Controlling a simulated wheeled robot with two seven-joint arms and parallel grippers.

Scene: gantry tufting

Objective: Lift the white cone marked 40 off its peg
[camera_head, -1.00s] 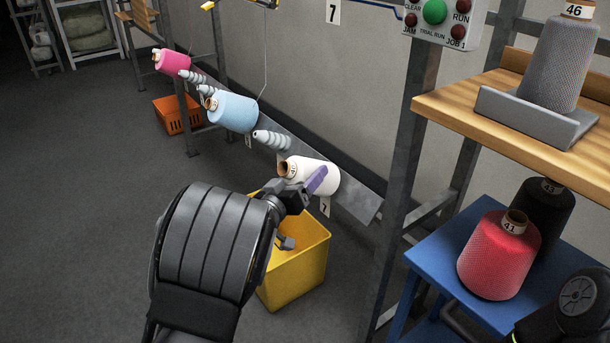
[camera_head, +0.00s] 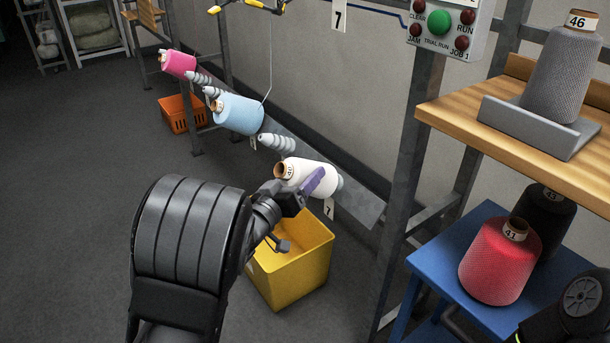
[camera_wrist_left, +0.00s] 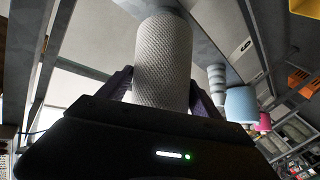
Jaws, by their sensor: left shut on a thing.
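The slanted rail (camera_head: 362,207) also carries a blue cone (camera_head: 238,114), a pink cone (camera_head: 179,64) and bare grey pegs (camera_head: 276,143). A yellow bin (camera_head: 292,268) stands below. Right of the post, a blue stand (camera_head: 440,262) holds a red cone (camera_head: 499,264) and a black one (camera_head: 546,215).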

